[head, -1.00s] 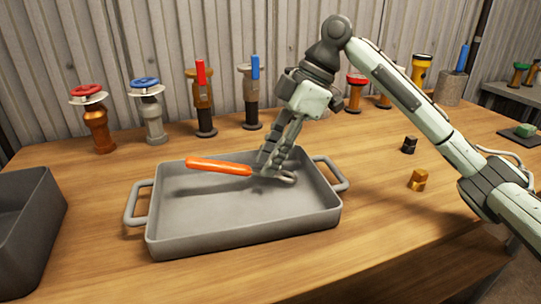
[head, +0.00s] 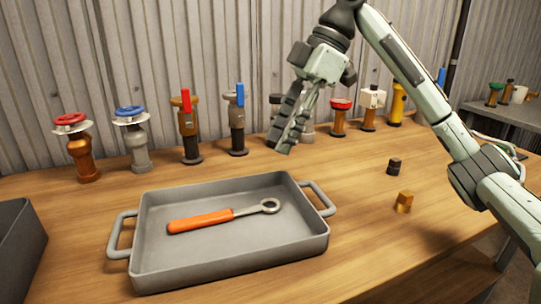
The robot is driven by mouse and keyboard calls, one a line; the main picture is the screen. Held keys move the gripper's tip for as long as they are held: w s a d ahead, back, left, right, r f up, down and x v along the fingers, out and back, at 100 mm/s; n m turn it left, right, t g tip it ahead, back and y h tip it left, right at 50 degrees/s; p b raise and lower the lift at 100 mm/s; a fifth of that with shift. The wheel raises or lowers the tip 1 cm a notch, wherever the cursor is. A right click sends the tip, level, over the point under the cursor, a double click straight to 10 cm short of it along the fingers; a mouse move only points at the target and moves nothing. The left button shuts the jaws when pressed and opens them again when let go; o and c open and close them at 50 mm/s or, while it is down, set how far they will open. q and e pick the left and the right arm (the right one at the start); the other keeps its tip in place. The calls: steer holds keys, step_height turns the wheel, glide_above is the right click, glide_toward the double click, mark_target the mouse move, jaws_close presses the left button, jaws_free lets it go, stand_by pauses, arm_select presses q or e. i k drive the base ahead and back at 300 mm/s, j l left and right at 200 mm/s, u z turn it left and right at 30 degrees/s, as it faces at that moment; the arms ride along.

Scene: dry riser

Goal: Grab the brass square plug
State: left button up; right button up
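A small brass plug (head: 403,202) stands on the wooden table, right of the grey tray. A dark plug (head: 394,166) of similar size stands behind it. My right gripper (head: 280,148) hangs above the table behind the tray, well to the left of both plugs and touching neither. Nothing shows in its fingers, which overlap from this angle, so their opening is unclear. A wrench with an orange handle (head: 200,221) lies in the tray (head: 150,268). My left gripper is not in view.
Several valves stand along the back, among them a red-wheeled one (head: 84,160), a blue-wheeled one (head: 138,150) and two lever valves (head: 188,135). A dark bin (head: 20,250) is at the left. The table around the brass plug is clear.

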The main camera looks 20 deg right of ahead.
mark_target(403, 204)
steer(key=k, duration=1.5)
